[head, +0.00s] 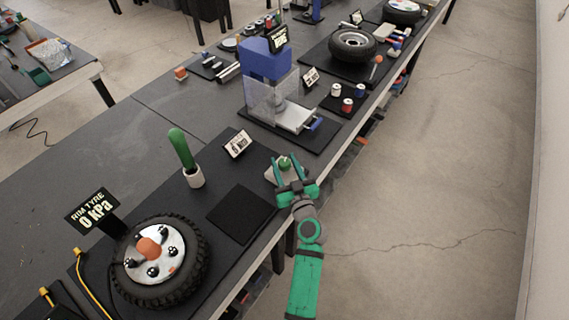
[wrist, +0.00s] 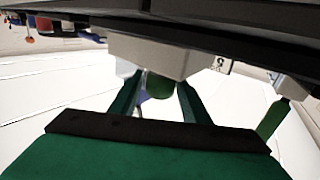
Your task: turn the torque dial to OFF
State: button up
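The torque dial is a green knob (head: 285,162) on a pale grey box (head: 270,174) at the right edge of the near bench. In the wrist view the green knob (wrist: 160,86) hangs from the grey box (wrist: 150,55). My gripper (head: 286,165) is at the dial, with its fingers spread on either side of the knob. In the wrist view my gripper (wrist: 158,90) has one finger left and one right of the knob, with small gaps seeming to show. The dial's markings and pointer cannot be read. My fingers partly cover the box.
A small sign (head: 238,144) stands behind the dial. A black pad (head: 241,214), a green-handled tool in a white cup (head: 194,178) and a tyre (head: 160,285) with a 0 kPa sign (head: 92,212) lie left. A blue press (head: 268,75) stands beyond. Floor right is clear.

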jog(key=c, duration=0.7)
jog(key=shift+d+y, duration=0.1)
jog(key=shift+y, duration=0.2)
jog(key=n+g+y, duration=0.2)
jog(key=n+y, duration=0.1)
jog(key=shift+d+y, duration=0.1)
jog(key=shift+y, duration=0.2)
jog(key=n+g+y, duration=0.4)
jog(key=g+y, duration=0.1)
jog(key=shift+w+r+n, duration=0.1)
jog(key=shift+n, duration=0.2)
jog(key=n+g+y, duration=0.1)
jog(key=n+g, duration=0.1)
jog(key=g, duration=0.1)
jog(key=n+g+y, duration=0.2)
jog(key=n+g, duration=0.1)
jog(key=g, duration=0.1)
jog(key=shift+n+g, duration=0.5)
jog(key=shift+g, duration=0.5)
jog(key=shift+f+g, duration=0.2)
jog(key=shift+g, duration=0.2)
jog(key=o, duration=1.1)
jog(key=shift+c, duration=0.2)
